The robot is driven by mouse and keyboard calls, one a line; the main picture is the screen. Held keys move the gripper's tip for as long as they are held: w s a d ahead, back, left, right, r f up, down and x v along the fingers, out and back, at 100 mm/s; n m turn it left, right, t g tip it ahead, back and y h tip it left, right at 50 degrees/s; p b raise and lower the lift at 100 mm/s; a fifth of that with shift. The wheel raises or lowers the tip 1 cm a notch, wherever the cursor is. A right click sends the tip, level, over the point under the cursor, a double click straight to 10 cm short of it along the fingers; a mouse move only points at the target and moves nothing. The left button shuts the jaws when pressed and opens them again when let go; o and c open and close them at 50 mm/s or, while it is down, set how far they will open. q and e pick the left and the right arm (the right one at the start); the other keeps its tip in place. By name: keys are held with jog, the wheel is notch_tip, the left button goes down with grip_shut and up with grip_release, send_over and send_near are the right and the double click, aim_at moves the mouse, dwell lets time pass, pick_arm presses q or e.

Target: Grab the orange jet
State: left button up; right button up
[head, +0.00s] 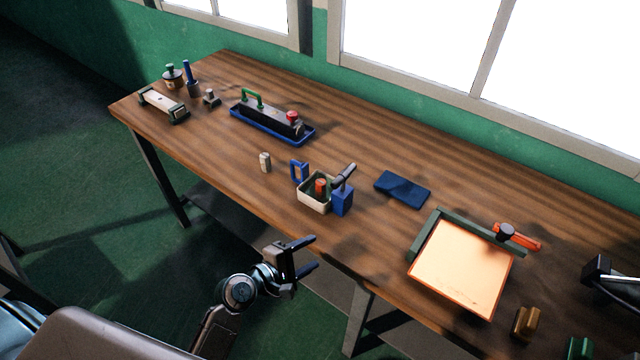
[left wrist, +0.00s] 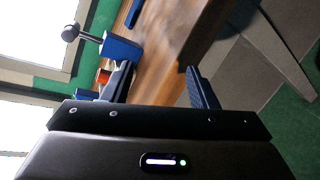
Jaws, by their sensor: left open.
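A small orange-red cylinder (head: 320,186) stands in an open cream box (head: 313,207) near the table's front edge. It also shows partly in the left wrist view (left wrist: 103,76), beside a finger. A longer orange piece (head: 518,236) lies behind the tilted board at the right. I cannot tell for sure which of the two is the jet. My left gripper (head: 308,254) is open and empty, in front of the table edge and apart from the box. Its spread fingers show in the left wrist view (left wrist: 158,70).
A blue block (head: 342,201) with a grey-headed piece stands against the box's right side. A blue frame (head: 299,171) stands behind it. A cream cylinder (head: 265,162) and a dark blue pad (head: 402,189) lie nearby. A board (head: 462,266) and a blue tray (head: 307,138) flank this area.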

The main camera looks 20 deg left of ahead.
aim_at(318, 187)
pick_arm(q)
jog(key=w+a+n+t+y, duration=0.1)
jog(key=w+n, duration=0.2)
jog(key=n, duration=0.2)
jog(key=w+a+r+n+t+y, duration=0.1)
jog(key=w+a+n+t, duration=0.1)
jog(key=n, duration=0.4)
jog(key=w+a+r+n+t+y, duration=0.1)
jog(key=w+n+t+y, duration=0.1)
jog(key=w+n, duration=0.2)
jog(key=shift+a+r+n, duration=0.2)
jog(key=shift+a+n, duration=0.1)
jog(key=shift+n, duration=0.7)
jog(key=p+x, duration=0.1)
jog(key=x, duration=0.3)
jog(key=shift+w+a, duration=0.1)
jog(key=shift+w, duration=0.3)
jog(key=shift+x, duration=3)
jog(key=shift+s+a, duration=0.15)
jog(key=shift+c, duration=1.1)
jog(key=c, duration=0.8)
pick_arm(e)
jog(key=shift+w+d+r, duration=0.4)
jog(key=shift+d+r, duration=0.15)
jog(key=shift+r, duration=0.15)
pick_arm(q)
jog(key=shift+r, duration=0.1)
